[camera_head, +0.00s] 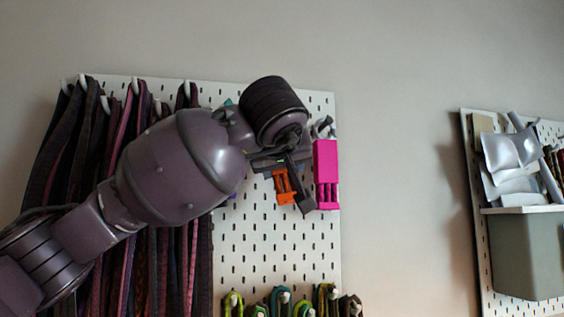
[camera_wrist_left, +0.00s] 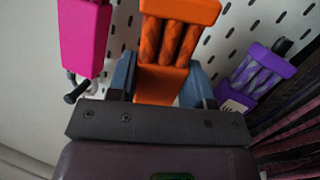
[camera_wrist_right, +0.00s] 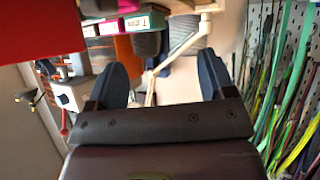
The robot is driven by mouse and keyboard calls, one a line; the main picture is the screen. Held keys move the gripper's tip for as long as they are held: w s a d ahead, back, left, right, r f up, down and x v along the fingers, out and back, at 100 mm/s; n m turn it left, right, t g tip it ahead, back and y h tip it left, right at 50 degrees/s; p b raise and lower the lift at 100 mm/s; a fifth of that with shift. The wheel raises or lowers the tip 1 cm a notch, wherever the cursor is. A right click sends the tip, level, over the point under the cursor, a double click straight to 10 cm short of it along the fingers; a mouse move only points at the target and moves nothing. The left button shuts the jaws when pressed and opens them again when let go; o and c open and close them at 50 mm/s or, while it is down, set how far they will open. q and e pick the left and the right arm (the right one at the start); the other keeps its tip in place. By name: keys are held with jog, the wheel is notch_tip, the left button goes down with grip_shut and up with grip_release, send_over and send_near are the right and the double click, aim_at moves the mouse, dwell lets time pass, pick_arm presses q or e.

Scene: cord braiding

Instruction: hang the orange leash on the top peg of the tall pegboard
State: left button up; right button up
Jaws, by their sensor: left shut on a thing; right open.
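The orange leash (camera_head: 284,187) has a block at its end and thick braided strands. My left gripper (camera_head: 292,180) is shut on its block and holds it in front of the tall white pegboard (camera_head: 275,245). In the left wrist view, the orange leash (camera_wrist_left: 172,42) sits between the blue fingertips, its strands running up the picture. I cannot tell whether it touches the board. My left arm covers much of the board's upper middle, so the top peg cannot be made out. My right gripper (camera_wrist_right: 162,82) is open and empty, seen only in the right wrist view.
A magenta leash (camera_head: 326,170) hangs close right of the left gripper. A purple one (camera_wrist_left: 265,72) hangs on its other side. Dark straps (camera_head: 60,150) fill the board's left side. Green and teal loops (camera_head: 278,300) hang below. Another pegboard (camera_head: 480,260) stands far right.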

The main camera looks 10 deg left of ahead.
dwell(0.4)
pick_arm(q)
jog(key=o, duration=1.1)
jog(key=shift+s, duration=0.1)
